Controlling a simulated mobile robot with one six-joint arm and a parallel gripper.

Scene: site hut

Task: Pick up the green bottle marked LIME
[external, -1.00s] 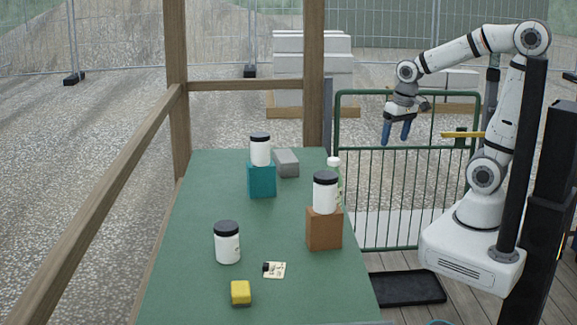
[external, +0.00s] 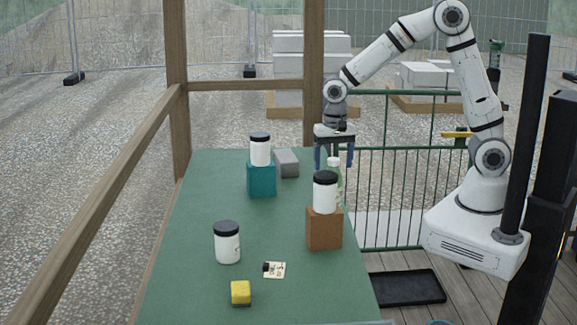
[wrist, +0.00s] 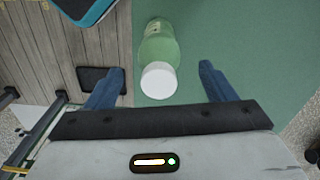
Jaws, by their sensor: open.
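A green bottle with a white cap (external: 335,172) stands upright near the right edge of the green table, partly hidden behind a white jar. It also shows in the wrist view (wrist: 158,50), seen from above, between and beyond my fingertips. No marking on it can be read. My gripper (external: 334,162) points down above the bottle's end of the table. In the wrist view its two blue fingers (wrist: 162,72) are apart, with the white cap between them and nothing gripped. I cannot tell the exact height of the fingertips relative to the cap.
A white jar with a black lid (external: 325,192) stands on a brown block (external: 324,229) in front of the bottle. Another jar (external: 260,150) stands on a teal block (external: 261,180). A grey block (external: 286,163), a third jar (external: 227,243) and a yellow block (external: 241,292) are on the table (external: 195,285).

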